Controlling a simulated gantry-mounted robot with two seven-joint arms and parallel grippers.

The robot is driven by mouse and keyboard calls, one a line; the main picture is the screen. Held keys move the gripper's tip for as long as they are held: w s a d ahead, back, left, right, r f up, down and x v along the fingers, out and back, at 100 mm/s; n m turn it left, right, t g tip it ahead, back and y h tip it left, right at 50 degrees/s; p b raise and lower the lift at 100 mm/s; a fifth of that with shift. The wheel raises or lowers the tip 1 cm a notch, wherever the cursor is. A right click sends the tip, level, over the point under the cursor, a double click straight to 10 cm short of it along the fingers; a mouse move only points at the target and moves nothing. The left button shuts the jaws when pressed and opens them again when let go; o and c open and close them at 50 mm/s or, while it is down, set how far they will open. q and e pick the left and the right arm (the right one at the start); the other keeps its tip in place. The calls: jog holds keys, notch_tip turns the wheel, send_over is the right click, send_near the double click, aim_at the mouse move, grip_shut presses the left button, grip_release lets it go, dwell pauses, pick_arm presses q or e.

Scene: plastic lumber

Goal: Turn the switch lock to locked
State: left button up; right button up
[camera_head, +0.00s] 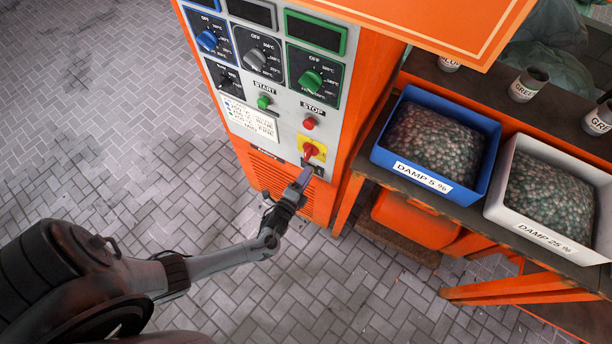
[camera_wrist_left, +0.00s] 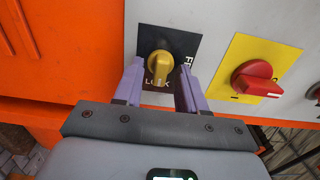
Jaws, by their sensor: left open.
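The switch lock is a yellow knob (camera_wrist_left: 160,66) on a black plate (camera_wrist_left: 185,44) on the grey panel. In the left wrist view its narrow end points down over the word LOCK, and another word, seemingly FREE, runs along the plate's right side. My left gripper (camera_wrist_left: 158,90) is open, with one purple finger on each side of the knob; whether either touches it I cannot tell. In the head view my left gripper (camera_head: 304,178) is at the panel's lower edge and mostly hides the switch lock. My right gripper is not in view.
A red rotary switch on a yellow plate (camera_head: 322,145) sits close beside the lock; it also shows in the left wrist view (camera_wrist_left: 257,78). A red stop button (camera_head: 309,124) is above. A blue bin (camera_head: 480,192) and a white bin (camera_head: 498,209) stand on the shelf at right.

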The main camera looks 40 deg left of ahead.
pick_arm(q)
jog(key=p+v, duration=0.1)
jog(key=v, duration=0.9)
jog(key=shift+s+p, duration=0.2)
jog(key=shift+p, duration=0.1)
